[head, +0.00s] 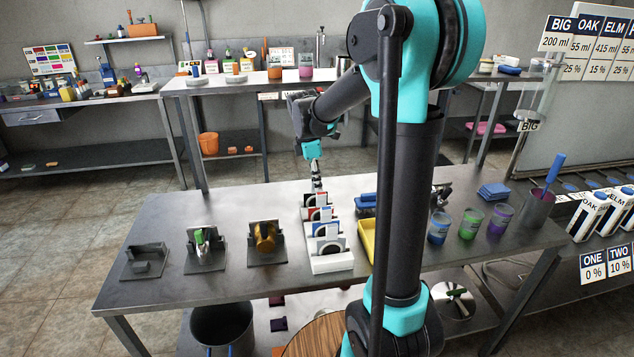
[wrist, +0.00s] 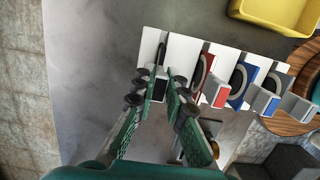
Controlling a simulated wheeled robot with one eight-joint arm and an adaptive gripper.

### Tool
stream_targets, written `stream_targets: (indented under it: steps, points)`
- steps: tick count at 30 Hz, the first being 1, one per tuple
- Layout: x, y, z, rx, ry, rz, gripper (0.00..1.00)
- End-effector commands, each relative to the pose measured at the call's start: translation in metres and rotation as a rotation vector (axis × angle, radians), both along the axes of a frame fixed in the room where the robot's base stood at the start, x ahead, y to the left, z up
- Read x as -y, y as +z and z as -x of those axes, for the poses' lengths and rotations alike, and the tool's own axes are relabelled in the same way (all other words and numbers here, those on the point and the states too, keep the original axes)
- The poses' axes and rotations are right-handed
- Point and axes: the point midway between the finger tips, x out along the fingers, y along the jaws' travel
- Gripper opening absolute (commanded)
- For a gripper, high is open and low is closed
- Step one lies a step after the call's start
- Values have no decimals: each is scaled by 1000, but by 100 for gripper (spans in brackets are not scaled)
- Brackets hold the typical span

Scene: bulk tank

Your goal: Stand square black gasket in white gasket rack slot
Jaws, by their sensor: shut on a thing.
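My gripper (wrist: 159,87) is shut on a small dark piece (wrist: 160,86), which looks like the black gasket, mostly hidden between the fingertips. In the head view my gripper (head: 316,168) points down over the far end of the white gasket rack (head: 332,264). In the wrist view the rack (wrist: 150,44) has upright white dividers, and the held piece is at its leftmost divider. I cannot tell whether the piece is seated in a slot or just above it. Red (wrist: 221,94) and blue (wrist: 239,96) faces mark slots to the right, with dark rings beside them.
A yellow tray (head: 367,240) stands close right of the rack, with blue items (head: 367,201) behind it. Fixtures, including one with a brown round piece (head: 265,237), stand to the left. Cups, such as a green one (head: 471,222), are at the right. The metal table (head: 200,290) is bare in front.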

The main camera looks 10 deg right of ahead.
Motion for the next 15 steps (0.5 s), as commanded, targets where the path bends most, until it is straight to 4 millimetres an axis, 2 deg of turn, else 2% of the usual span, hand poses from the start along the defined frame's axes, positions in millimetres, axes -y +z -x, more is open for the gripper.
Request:
stream_targets:
  steps: [3,4,8,15]
  points:
    - [0,-3,0,0,0,0,0]
    - [0,-2,0,0,0,0,16]
    - [0,-2,0,0,0,0,32]
    - [0,-2,0,0,0,0,33]
